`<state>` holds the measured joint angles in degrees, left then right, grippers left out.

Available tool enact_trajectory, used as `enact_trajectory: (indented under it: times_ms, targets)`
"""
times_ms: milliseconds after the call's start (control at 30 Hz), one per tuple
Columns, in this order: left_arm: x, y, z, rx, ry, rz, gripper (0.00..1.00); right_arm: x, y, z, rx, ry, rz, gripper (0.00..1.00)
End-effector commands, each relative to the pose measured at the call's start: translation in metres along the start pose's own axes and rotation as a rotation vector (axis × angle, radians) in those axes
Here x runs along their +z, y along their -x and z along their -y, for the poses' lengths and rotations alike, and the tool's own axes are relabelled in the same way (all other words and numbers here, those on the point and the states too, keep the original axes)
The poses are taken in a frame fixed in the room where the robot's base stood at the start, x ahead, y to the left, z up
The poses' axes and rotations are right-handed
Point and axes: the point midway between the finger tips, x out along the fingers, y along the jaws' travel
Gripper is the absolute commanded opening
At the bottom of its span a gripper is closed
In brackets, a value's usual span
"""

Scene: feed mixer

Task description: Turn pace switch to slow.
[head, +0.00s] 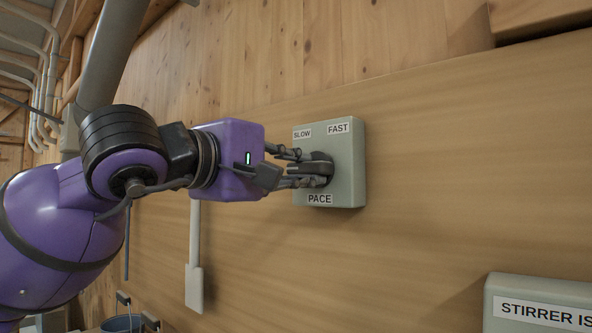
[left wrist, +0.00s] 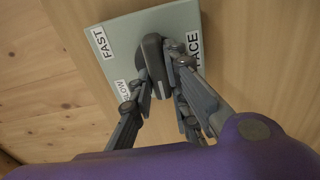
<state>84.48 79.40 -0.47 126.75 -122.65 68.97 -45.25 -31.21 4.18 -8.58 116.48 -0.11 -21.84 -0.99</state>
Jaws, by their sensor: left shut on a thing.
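The pace switch is a grey-green box (head: 345,180) on the wooden wall, with labels SLOW at upper left, FAST at upper right and PACE at the bottom. Its dark knob (head: 323,158) is in the middle of the face. My left gripper (head: 318,170) comes in from the left and is shut on the knob. In the left wrist view the knob (left wrist: 152,48) sits between the fingers, and the box (left wrist: 125,25) shows behind it. My right gripper is not in view.
A second box labelled STIRRER (head: 540,300) is on the wall at lower right. A pale conduit with a flat end (head: 195,288) hangs below my left wrist. A bucket (head: 122,324) is at the bottom left. The wall right of the switch is clear.

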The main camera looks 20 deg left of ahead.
Motion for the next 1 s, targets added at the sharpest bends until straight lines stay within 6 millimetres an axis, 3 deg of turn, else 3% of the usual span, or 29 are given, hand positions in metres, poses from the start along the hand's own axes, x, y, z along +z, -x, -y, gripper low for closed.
enact_trajectory:
  times_ms: [567,600,733,1000]
  targets:
    - [-0.0006,0.0001,-0.0003,0.001,0.037,-0.002,0.0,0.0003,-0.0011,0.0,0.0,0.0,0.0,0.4]
    - [-0.0006,0.0001,-0.0003,0.001,0.037,-0.001,0.18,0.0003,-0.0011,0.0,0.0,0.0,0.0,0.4]
    - [-0.0004,0.0,-0.0001,0.001,0.036,-0.001,0.34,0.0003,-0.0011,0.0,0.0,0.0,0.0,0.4]
    - [-0.0001,0.0002,0.0002,0.0,0.035,0.0,0.34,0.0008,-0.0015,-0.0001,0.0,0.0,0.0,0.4]
